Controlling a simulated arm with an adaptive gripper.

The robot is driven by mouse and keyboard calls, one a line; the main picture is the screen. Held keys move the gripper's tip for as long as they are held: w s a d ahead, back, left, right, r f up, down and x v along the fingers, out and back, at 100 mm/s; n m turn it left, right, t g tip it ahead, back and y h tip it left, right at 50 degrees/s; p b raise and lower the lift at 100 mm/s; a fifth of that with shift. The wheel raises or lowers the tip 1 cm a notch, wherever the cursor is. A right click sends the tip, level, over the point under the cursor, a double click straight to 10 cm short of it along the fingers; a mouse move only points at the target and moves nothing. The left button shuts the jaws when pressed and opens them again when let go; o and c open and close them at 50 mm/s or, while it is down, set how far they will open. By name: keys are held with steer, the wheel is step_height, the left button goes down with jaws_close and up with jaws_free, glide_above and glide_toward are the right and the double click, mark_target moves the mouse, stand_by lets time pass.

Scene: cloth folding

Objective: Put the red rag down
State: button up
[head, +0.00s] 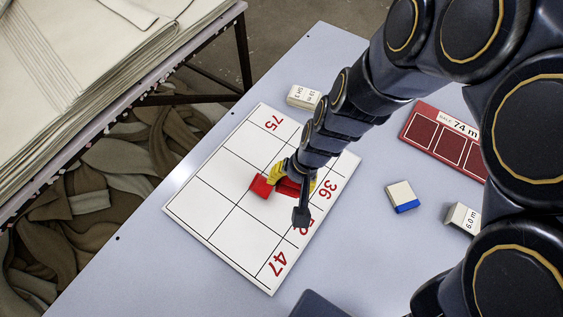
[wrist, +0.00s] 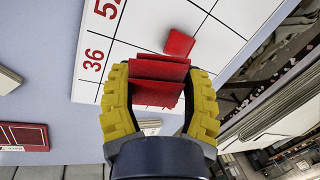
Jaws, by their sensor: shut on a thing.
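My gripper (head: 291,184) is low over the white numbered board, with its yellow ribbed fingers closed around the red rag (head: 288,188). In the wrist view, the gripper (wrist: 160,92) has the rag (wrist: 158,72) between its two fingers, folded in several layers. A second red piece (head: 262,186) shows just left of the fingers in the head view. In the wrist view this red piece (wrist: 180,43) looks apart from the held rag and seems to lie on the board. I cannot tell whether the held rag touches the board.
The white board (head: 218,193) has a grid and red numbers and lies on a pale table (head: 345,250). A white block (head: 304,97), an eraser (head: 402,196), another block (head: 463,217) and a red card (head: 440,138) lie around it. Stacked cloth (head: 75,60) stands at upper left.

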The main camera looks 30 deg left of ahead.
mark_target(294, 195)
steer(key=s+d, duration=0.1)
steer(key=s+d+r, duration=0.1)
steer(key=shift+d+r, duration=0.2)
steer(key=shift+d, duration=0.1)
steer(key=shift+s+r+n, duration=0.1)
steer(key=shift+n, duration=0.2)
steer(key=n, duration=0.5)
steer(key=shift+s+a+r+n+h, duration=0.1)
steer(key=shift+r+n+h, duration=0.2)
steer(key=shift+r+h, duration=0.1)
steer(key=n, duration=0.5)
steer(key=shift+r, duration=0.3)
steer(key=n, duration=0.5)
steer(key=shift+r, duration=0.25)
steer(key=n, duration=0.6)
steer(key=shift+w+r+g, duration=0.25)
steer(key=shift+w+g, duration=0.05)
steer(key=shift+w, duration=0.05)
steer(key=shift+n, duration=0.3)
steer(key=w+a+f, duration=0.8)
steer(key=a, duration=0.1)
steer(key=shift+w+a+f, duration=0.2)
steer(key=shift+a+f, duration=0.1)
steer(key=shift+f, duration=0.1)
steer(key=shift+w+a+f, duration=0.25)
steer(key=shift+a+f, duration=0.05)
steer(key=shift+f, duration=0.3)
steer(key=shift+d+x, duration=0.2)
steer(key=shift+x, duration=1.2)
